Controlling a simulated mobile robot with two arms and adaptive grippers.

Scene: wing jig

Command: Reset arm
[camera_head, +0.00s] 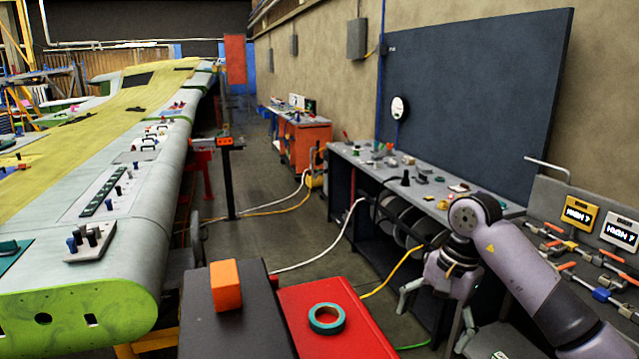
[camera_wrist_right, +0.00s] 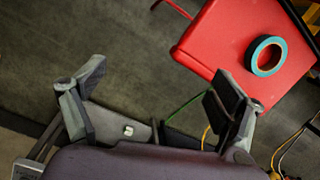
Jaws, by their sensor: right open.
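My right arm comes in from the right in the head view. Its gripper (camera_head: 436,318) hangs pointing down, in front of the workbench and to the right of the red surface. In the right wrist view the right gripper (camera_wrist_right: 158,100) has its two fingers wide apart, with nothing between them but floor. My left gripper does not show in either view.
A red surface (camera_head: 309,337) bears a teal tape roll (camera_head: 326,318). Beside it, a dark surface (camera_head: 208,330) bears an orange block (camera_head: 226,286). A long wing (camera_head: 120,210) fills the left. A cluttered workbench (camera_head: 345,152) stands along the wall. Cables cross the open floor.

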